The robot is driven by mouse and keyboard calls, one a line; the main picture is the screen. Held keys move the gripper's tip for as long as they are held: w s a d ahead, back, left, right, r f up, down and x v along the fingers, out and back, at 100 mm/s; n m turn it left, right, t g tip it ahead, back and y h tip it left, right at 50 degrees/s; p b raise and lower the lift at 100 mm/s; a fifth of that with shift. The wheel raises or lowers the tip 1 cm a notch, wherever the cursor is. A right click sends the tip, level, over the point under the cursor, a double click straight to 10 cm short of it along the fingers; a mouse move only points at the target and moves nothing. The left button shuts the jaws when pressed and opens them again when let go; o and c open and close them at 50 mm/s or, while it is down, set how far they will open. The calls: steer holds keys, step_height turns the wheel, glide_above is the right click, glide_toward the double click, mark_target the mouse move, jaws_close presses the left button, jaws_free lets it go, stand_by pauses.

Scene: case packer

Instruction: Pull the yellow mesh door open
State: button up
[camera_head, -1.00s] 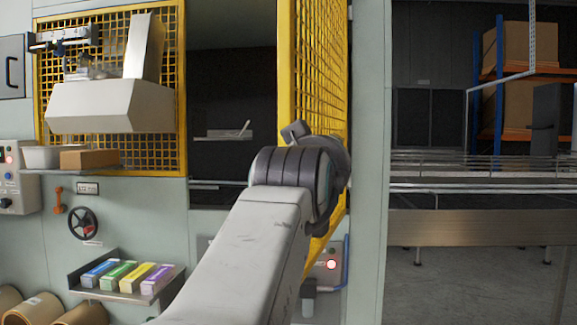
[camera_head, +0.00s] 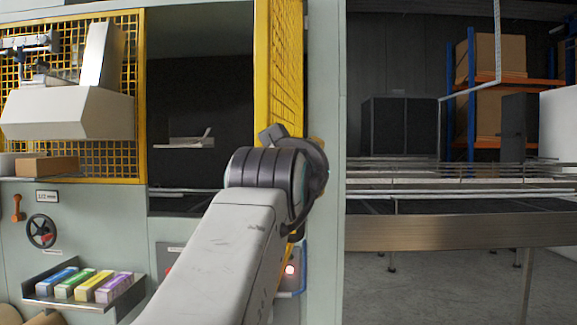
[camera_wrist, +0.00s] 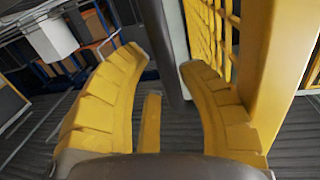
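The yellow mesh door (camera_head: 284,65) stands swung out from the machine front, seen nearly edge-on in the head view, with the dark opening (camera_head: 200,90) uncovered to its left. My arm hides its lower part. In the wrist view its yellow frame (camera_wrist: 268,75) and mesh (camera_wrist: 205,28) are at the right, beyond my right finger. My gripper (camera_wrist: 155,62) has its two yellow padded fingers spread apart. A short yellow strip shows low between them; I cannot tell whether it belongs to the door or the gripper. In the head view the fingers are hidden behind my arm.
A fixed yellow mesh panel (camera_head: 70,150) with a white hopper (camera_head: 68,113) is at the left. Below are a handwheel (camera_head: 41,233) and a shelf (camera_head: 85,300) with several coloured boxes. A conveyor (camera_head: 450,232) runs at the right, with bare floor below.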

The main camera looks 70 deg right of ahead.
steer(key=s+a, duration=0.1)
steer(key=a, duration=1.1)
steer(key=shift+s, duration=0.4)
